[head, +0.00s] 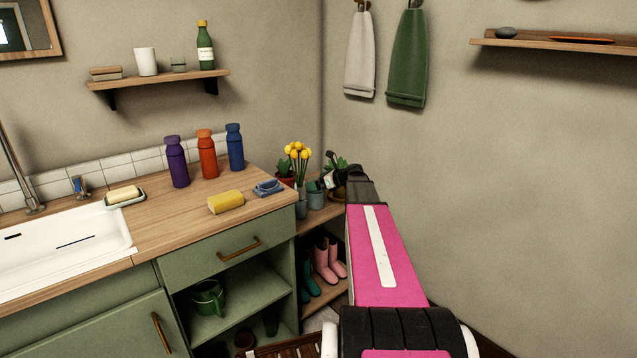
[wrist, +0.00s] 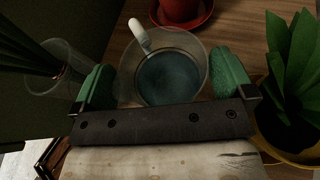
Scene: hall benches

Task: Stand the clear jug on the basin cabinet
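The clear jug (wrist: 203,85) stands on a wooden surface in the wrist view, a round see-through vessel with a pale handle and a blue-grey inside. My gripper (wrist: 165,75) has its two green fingers spread, one on each side of the jug. Both fingers lie close to its wall; I cannot tell whether they touch it. In the head view, the jug (head: 315,196) is on a low corner shelf, small and partly hidden by my gripper (head: 328,170). The basin cabinet (head: 165,228) is green with a wooden top, to the left of the shelf.
Three bottles (head: 206,155), a yellow sponge (head: 226,202) and a blue item (head: 268,187) stand on the cabinet top beside the sink (head: 70,240). A glass with stems (wrist: 55,85), a red pot (wrist: 180,8) and a yellow plant pot (wrist: 275,135) crowd the jug. The top's front middle is bare.

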